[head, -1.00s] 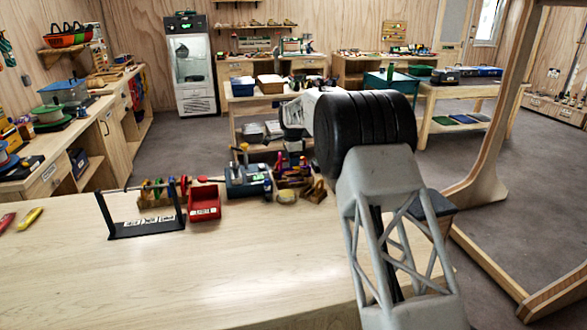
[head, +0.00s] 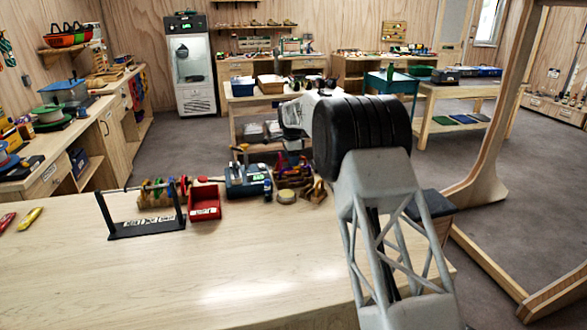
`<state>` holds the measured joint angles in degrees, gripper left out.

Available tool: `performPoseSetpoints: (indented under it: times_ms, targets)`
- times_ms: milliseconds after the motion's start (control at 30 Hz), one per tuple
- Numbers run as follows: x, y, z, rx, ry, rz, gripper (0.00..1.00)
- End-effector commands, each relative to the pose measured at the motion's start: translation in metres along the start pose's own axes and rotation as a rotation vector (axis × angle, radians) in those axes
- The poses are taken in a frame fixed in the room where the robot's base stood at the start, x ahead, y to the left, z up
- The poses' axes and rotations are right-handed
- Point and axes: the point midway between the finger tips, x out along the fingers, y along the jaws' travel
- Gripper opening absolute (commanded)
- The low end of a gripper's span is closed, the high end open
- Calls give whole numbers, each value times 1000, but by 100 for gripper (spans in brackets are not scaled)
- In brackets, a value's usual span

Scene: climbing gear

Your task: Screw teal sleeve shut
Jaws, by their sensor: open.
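On the near bench a black stand (head: 146,230) holds up a thin horizontal bar. Several coloured ring-like pieces, probably carabiners (head: 158,192), show at the bar, in front of or on a wooden block. They are too small to make out a teal sleeve or whether one is screwed shut. My arm (head: 362,133) fills the right of the head view, with a large black joint and a grey lattice link. Its pale far part (head: 297,115) reaches away over the bench's far side. I cannot make out my gripper or its fingers.
A red bin (head: 204,203), a blue toolbox (head: 245,181), a tan roll (head: 287,196) and a wooden holder (head: 314,190) stand along the bench's far edge. A yellow tool (head: 30,218) and a red one lie at left. The bench's (head: 200,275) front and middle are clear.

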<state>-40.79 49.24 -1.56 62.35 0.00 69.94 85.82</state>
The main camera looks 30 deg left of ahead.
Motion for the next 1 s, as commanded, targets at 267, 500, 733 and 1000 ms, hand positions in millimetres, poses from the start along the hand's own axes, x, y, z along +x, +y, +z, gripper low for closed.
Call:
performPoseSetpoints:
  times_ms: [267, 500, 733, 1000]
  targets:
    - [0, -4, 0, 0, 0, 0, 47]
    - [1, -7, 0, 0, 0, 1, 47]
    - [1, -11, 0, 0, 0, 1, 47]
    - [0, -12, 0, 0, 0, 0, 47]
